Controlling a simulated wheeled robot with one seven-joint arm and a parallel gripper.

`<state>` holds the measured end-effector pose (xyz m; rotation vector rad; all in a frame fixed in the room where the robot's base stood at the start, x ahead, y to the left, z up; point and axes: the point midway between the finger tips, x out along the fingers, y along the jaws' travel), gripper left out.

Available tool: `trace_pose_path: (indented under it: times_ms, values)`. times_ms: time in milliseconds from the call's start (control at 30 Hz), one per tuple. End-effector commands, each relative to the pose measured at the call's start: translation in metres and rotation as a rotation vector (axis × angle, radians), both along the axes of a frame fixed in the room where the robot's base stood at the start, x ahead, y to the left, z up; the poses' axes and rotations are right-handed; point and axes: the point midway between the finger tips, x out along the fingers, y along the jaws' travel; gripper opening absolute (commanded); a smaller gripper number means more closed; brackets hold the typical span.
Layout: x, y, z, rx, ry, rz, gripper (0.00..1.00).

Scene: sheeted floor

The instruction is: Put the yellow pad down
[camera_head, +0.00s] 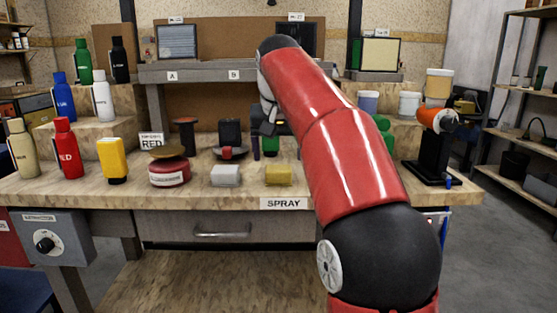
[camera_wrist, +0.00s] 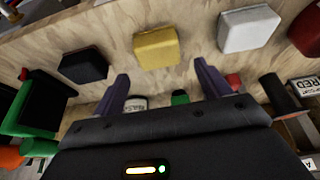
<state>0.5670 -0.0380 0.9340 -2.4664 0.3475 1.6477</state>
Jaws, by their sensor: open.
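The yellow pad (camera_head: 279,175) lies flat on the wooden bench top, near the front edge behind the SPRAY label. It also shows in the wrist view (camera_wrist: 156,47), beyond my fingertips and apart from them. My gripper (camera_wrist: 162,80) is open, with its two purple fingers spread and nothing between them. In the head view my gripper is farther back over the bench than the pad, partly hidden by my arm.
A white pad (camera_head: 226,175) lies left of the yellow one. A black pad (camera_wrist: 84,65) lies on its other side, hidden in the head view.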

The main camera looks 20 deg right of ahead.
Motion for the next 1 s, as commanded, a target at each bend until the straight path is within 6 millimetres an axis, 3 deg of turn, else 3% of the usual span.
trace_pose_path:
  times_ms: [100, 367, 467, 567, 767, 1000]
  values:
    - [-0.006, 0.002, 0.017, 0.000, -0.001, 0.000, 0.76]
    - [-0.012, 0.004, 0.024, -0.001, -0.001, 0.003, 0.76]
    - [-0.025, 0.007, 0.021, -0.005, -0.005, 0.020, 0.76]
    - [-0.051, 0.014, 0.011, -0.015, -0.012, 0.055, 0.76]
    - [-0.130, 0.026, -0.037, -0.028, -0.041, 0.143, 0.76]
    - [-0.227, 0.034, -0.133, -0.024, -0.075, 0.228, 0.76]
